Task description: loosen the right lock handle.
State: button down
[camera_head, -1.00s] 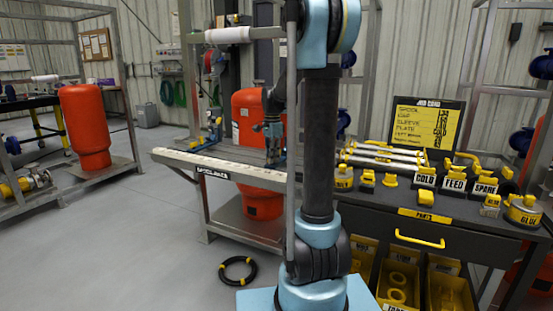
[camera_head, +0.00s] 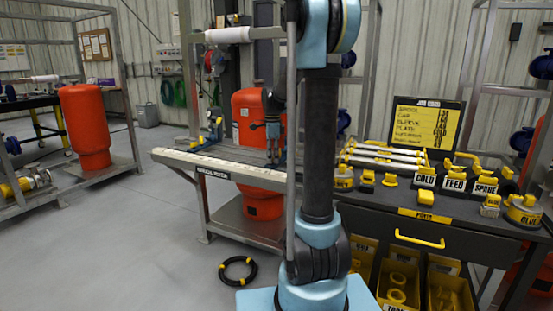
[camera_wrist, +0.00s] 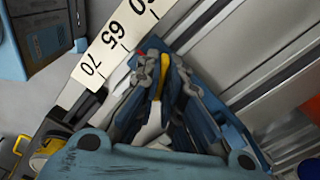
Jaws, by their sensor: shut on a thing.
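The right lock handle (camera_wrist: 159,82), with a yellow upper part and a pale lower part, stands between my fingers in the wrist view. My gripper (camera_wrist: 168,72) is shut on it, with one dark finger on each side. In the head view my gripper (camera_head: 273,157) points down at the rail (camera_head: 215,167) of the rack. The handle is hidden or too small to make out there. A blue and yellow clamp (camera_head: 213,131) stands further left along the rail. A white scale (camera_wrist: 104,54) with black numbers runs beside my gripper in the wrist view.
A red tank (camera_head: 247,120) stands close behind my gripper. The dark bench (camera_head: 385,190) at the right carries yellow parts and labelled pieces. A black and yellow ring (camera_head: 238,270) lies on the floor.

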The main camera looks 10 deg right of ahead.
jog(key=shift+d+m, duration=0.1)
jog(key=shift+m, duration=0.9)
jog(key=shift+m, duration=1.7)
jog(key=c, duration=1.7)
grip_release()
jog(key=shift+m, duration=0.4)
jog(key=shift+r, duration=3.55)
